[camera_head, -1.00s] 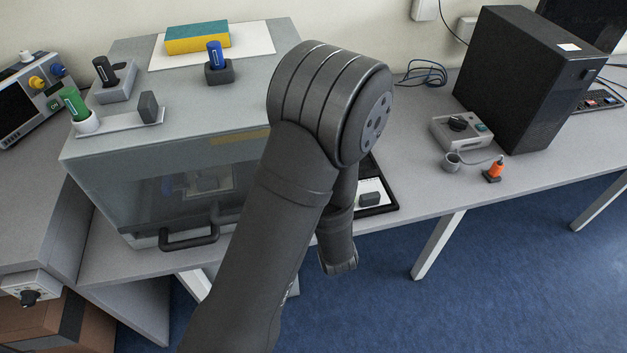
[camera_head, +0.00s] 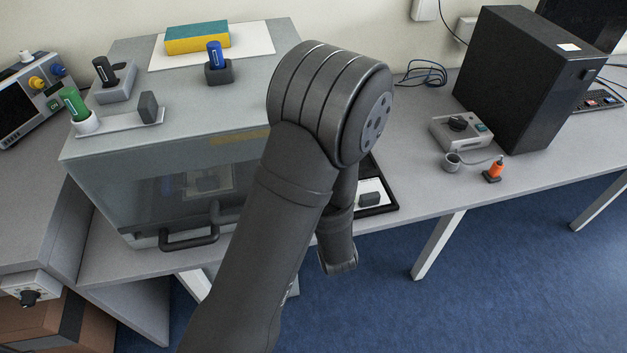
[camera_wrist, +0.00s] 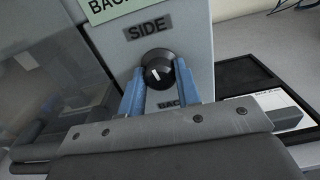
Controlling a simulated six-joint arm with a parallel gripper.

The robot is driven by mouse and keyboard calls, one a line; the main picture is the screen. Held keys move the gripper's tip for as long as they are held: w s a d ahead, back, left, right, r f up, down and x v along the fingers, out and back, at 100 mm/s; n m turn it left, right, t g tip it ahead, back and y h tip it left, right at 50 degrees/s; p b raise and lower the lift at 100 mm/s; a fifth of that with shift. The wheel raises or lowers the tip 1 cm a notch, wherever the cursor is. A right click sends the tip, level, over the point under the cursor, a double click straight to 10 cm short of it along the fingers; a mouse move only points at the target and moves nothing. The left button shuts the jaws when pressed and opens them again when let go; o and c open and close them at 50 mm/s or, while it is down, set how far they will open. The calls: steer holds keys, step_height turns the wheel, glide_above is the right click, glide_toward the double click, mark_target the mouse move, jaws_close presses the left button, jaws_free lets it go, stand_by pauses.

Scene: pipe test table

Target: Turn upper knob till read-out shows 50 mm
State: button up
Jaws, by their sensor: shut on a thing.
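In the wrist view a round black knob (camera_wrist: 158,66) with a white pointer mark sits on a grey upright panel (camera_wrist: 197,45), under a label reading "SIDE" (camera_wrist: 148,26). My gripper (camera_wrist: 160,72) has its two blue fingers on either side of this knob and is shut on it. The pointer mark sits low on the knob face, tilted slightly. A second label starting "BAC" below the knob is partly covered by my gripper. No read-out can be made out. In the head view my arm hides the knob and the gripper.
A clear-fronted box (camera_head: 150,200) with a dark handle (camera_head: 190,242) stands left of my arm. A black tray (camera_head: 385,207) lies on the table beside it, also in the wrist view (camera_wrist: 240,73). A dark computer case (camera_head: 520,90) and a small grey device (camera_head: 452,132) stand to the right.

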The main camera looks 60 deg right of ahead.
steer(key=shift+m, duration=2.3)
steer(key=o, duration=1)
steer(key=shift+c, duration=0.2)
steer(key=shift+a, duration=0.1)
steer(key=v, duration=1.7)
steer(key=shift+s+r, duration=0.1)
steer(key=x, duration=1.6)
